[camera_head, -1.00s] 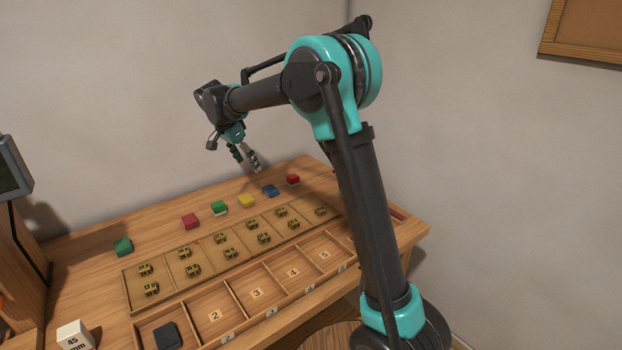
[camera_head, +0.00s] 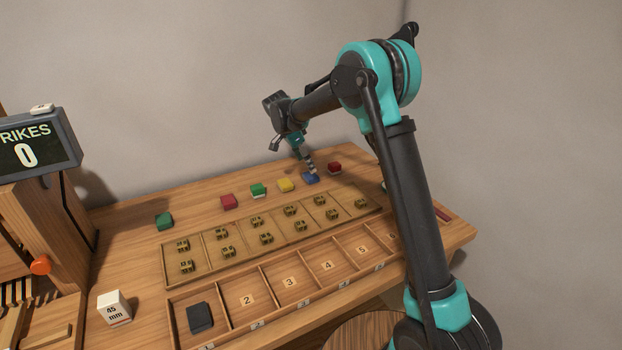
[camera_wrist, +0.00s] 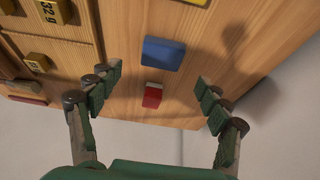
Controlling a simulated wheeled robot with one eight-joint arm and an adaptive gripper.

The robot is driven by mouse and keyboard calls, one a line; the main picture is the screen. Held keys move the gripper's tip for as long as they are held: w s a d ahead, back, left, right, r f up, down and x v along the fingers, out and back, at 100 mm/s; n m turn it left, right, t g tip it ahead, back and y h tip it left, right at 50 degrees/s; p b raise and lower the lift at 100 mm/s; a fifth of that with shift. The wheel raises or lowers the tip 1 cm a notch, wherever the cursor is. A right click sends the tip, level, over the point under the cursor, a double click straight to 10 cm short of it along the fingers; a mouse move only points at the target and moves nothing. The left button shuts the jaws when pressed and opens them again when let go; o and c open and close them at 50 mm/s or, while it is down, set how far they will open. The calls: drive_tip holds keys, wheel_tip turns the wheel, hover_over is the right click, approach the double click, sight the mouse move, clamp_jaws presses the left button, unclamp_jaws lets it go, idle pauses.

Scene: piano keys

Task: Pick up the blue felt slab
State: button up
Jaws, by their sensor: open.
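The blue felt slab (camera_head: 311,178) lies on the wooden table in the back row of coloured slabs, between the yellow slab (camera_head: 285,185) and the red slab (camera_head: 334,168). In the wrist view the blue slab (camera_wrist: 162,54) is ahead of and between my finger lines, with the red slab (camera_wrist: 153,95) nearer to me. My gripper (camera_wrist: 160,82) is open and empty, its two jointed green fingers spread wide. In the head view my gripper (camera_head: 310,165) hangs just above the blue slab; its tips partly overlap the slab, and I cannot tell the exact gap.
A crimson slab (camera_head: 229,201) and two green slabs (camera_head: 258,190) (camera_head: 164,221) lie further left. A compartment board with brass weights (camera_head: 222,234) and a numbered tray (camera_head: 273,302) stand in front. A dark block (camera_head: 200,317) sits in the tray's first compartment. The table's edge is close to the red slab.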

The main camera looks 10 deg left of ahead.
sight(311, 175)
drive_tip(key=shift+a+x, duration=0.1)
drive_tip(key=shift+x, duration=1.3)
drive_tip(key=shift+a+x, duration=0.15)
drive_tip(key=shift+x, duration=1.2)
drive_tip(key=shift+f, duration=0.1)
drive_tip(key=shift+c, duration=0.5)
drive_tip(key=c, duration=0.8)
